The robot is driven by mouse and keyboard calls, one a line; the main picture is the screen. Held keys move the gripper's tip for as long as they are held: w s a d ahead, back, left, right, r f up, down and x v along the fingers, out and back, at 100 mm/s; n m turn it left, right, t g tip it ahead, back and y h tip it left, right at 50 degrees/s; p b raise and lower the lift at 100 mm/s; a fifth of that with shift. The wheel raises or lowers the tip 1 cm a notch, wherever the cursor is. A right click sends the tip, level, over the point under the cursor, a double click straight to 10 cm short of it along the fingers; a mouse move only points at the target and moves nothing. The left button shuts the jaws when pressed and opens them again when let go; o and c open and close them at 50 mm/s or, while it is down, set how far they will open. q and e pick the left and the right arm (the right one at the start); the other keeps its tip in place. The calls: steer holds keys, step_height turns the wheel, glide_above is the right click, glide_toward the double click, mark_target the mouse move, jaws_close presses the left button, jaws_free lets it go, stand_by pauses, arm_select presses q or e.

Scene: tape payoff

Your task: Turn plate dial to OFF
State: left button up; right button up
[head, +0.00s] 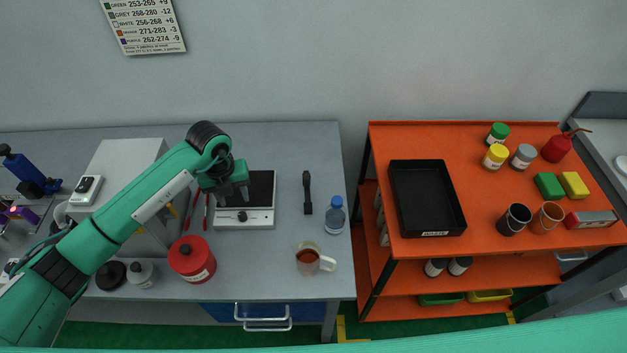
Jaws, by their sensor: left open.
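The plate (262,187) is a white unit with a black square top on the grey bench. Its dial (242,216) is a small dark knob on the white front panel; its setting is too small to read. My left gripper (235,200) is open, with its fingers pointing down over the left part of the plate, close to the dial. I cannot tell whether a finger touches the dial. The arm hides the plate's left rear part. My right gripper is not in view; a green arm link crosses the bottom right.
A red canister (192,259) and a mug of brown liquid (308,261) stand in front of the plate. A blue bottle (335,215) and a black tool (307,193) are to its right. An orange cart (480,205) carries a black waste tray (427,198).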

arm_select(q)
step_height(320, 180, up, 5)
steer(key=b, duration=0.2)
steer(key=s+d+r+m+h, duration=0.1)
steer(key=s+d+h, duration=0.1)
steer(key=d+h, duration=0.3)
steer(key=s+d+m+h, duration=0.1)
steer(key=s+d+h, duration=0.15)
steer(key=d, duration=0.45)
steer(key=s+d+r+n+t+h, duration=0.1)
steer(key=s+d+r+n+h, duration=0.1)
steer(key=d+r+h, duration=0.5)
steer(key=shift+s+d+r+t+h+p, duration=0.35)
steer(key=shift+s+r+h, duration=0.45)
steer(key=shift+r, duration=0.6)
steer(key=shift+w, duration=0.1)
